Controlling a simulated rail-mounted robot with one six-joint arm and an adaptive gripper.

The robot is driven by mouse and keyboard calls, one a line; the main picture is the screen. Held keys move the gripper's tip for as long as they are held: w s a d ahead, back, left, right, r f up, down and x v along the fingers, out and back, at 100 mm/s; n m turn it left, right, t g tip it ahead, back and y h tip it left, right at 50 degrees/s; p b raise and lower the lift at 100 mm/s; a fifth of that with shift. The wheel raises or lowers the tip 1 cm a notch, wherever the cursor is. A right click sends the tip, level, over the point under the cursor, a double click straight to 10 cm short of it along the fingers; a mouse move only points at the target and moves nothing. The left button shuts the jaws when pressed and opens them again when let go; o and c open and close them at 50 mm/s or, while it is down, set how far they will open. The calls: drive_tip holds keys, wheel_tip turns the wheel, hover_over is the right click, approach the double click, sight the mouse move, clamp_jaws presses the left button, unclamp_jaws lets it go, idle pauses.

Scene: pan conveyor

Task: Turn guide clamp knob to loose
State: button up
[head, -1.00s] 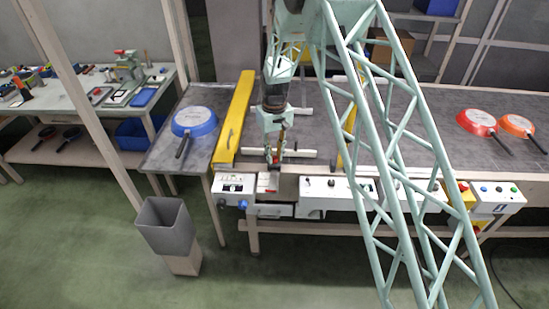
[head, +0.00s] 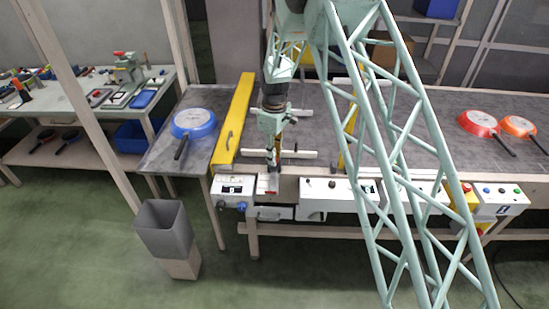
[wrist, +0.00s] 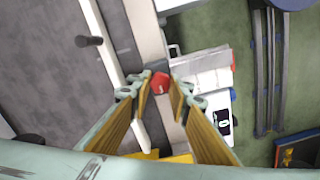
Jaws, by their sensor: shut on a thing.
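The guide clamp knob is a small red knob (wrist: 160,82) with a pale mark on it, at the conveyor's front edge. In the wrist view it sits between my two fingertips. My gripper (wrist: 161,88) is shut on it, with tan inner finger faces on either side. In the head view my gripper (head: 273,167) points down at the front rail beside the white guide bar; there the knob is largely hidden by the fingers. I cannot read the knob's setting from its mark.
White control boxes (head: 325,192) line the conveyor's front. A yellow guard (head: 233,118) stands left of my gripper. A blue pan (head: 194,122) lies on the left side table, and red (head: 478,123) and orange (head: 518,126) pans lie at the right. A grey bin (head: 163,228) stands on the floor.

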idle(0.3)
drive_tip(key=o, duration=0.9)
drive_tip(key=shift+r, duration=0.1)
drive_tip(key=shift+r, duration=5.9)
